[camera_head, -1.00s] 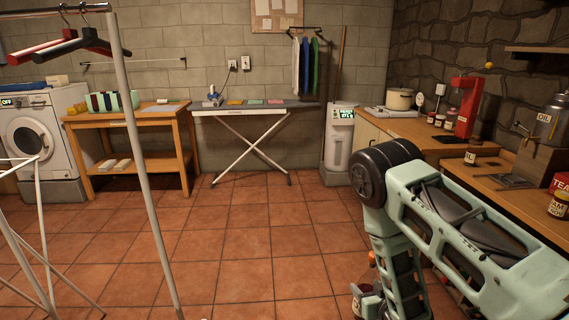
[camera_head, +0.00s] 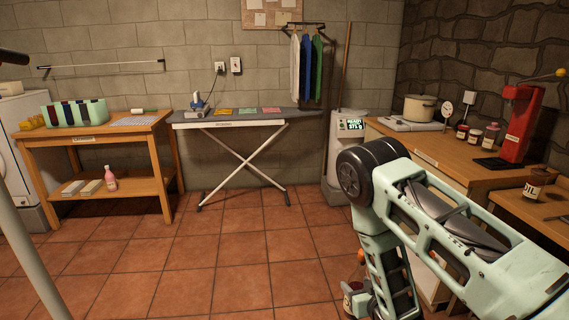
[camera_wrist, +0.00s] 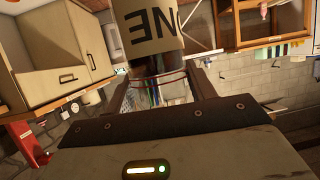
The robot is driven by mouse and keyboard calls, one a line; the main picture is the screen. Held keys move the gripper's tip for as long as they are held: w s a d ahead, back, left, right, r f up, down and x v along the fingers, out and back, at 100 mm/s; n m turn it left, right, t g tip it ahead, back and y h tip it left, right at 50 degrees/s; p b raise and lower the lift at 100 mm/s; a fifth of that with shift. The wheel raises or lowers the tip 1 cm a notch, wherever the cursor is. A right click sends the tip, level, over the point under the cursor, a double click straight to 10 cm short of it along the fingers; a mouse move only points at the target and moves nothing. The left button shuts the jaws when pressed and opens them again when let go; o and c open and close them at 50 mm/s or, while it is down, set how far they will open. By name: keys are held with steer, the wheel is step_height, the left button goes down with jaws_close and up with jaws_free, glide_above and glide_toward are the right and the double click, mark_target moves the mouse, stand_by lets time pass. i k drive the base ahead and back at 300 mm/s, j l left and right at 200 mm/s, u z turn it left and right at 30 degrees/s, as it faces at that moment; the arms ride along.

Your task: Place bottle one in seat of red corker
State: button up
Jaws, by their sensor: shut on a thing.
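The red corker (camera_head: 520,125) stands on the wooden counter at the right, with a lever and yellow knob on top and a dark base. Part of a red thing, likely the corker, shows at the left of the wrist view (camera_wrist: 22,138). My gripper (camera_wrist: 163,85) is shut on bottle one (camera_wrist: 147,28), whose pale label reads ONE. The bottle's lower end runs out of the wrist view. In the head view a dark labelled part of it (camera_head: 350,292) shows low down beside my arm, largely hidden. The held bottle is well below and away from the corker.
The counter (camera_head: 440,150) holds several jars, a pot (camera_head: 420,107) and a small dial. An ironing board (camera_head: 240,119), a wooden table (camera_head: 90,133) and a pole (camera_head: 25,250) stand to the left. The tiled floor in the middle is clear.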

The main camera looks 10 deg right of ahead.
mark_target(493, 162)
steer(key=i, duration=2.7)
steer(key=i+z, duration=0.15)
steer(key=z, duration=0.2)
steer(key=i+z, duration=0.15)
steer(key=z, duration=0.25)
steer(key=i+j+z, duration=0.15)
steer(key=z, duration=2.75)
